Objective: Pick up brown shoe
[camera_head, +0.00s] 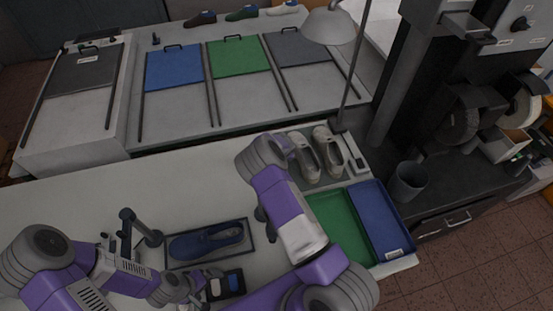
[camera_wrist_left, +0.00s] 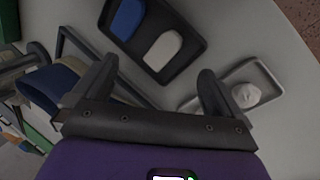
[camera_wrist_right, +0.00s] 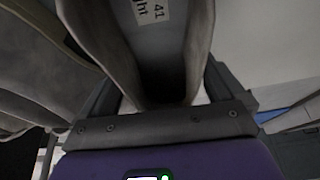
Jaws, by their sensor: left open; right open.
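Two grey-brown shoes, a left one (camera_head: 304,157) and a right one (camera_head: 327,152), stand side by side on the table's far right. My right gripper (camera_head: 287,146) is beside them, partly hidden by its arm. In the right wrist view, the open fingers straddle the heel end of a shoe (camera_wrist_right: 150,45) labelled 41; I cannot tell whether they touch it. A dark reddish-brown shoe (camera_head: 200,18) sits far off on the back bench. My left gripper (camera_head: 203,284) is open and empty, near a small black tray (camera_wrist_left: 178,60).
A blue shoe (camera_head: 207,241) lies in a dark frame at the front. A green tray (camera_head: 340,225) and a blue tray (camera_head: 380,218) lie right of my right arm. The table's left middle (camera_head: 130,190) is clear.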

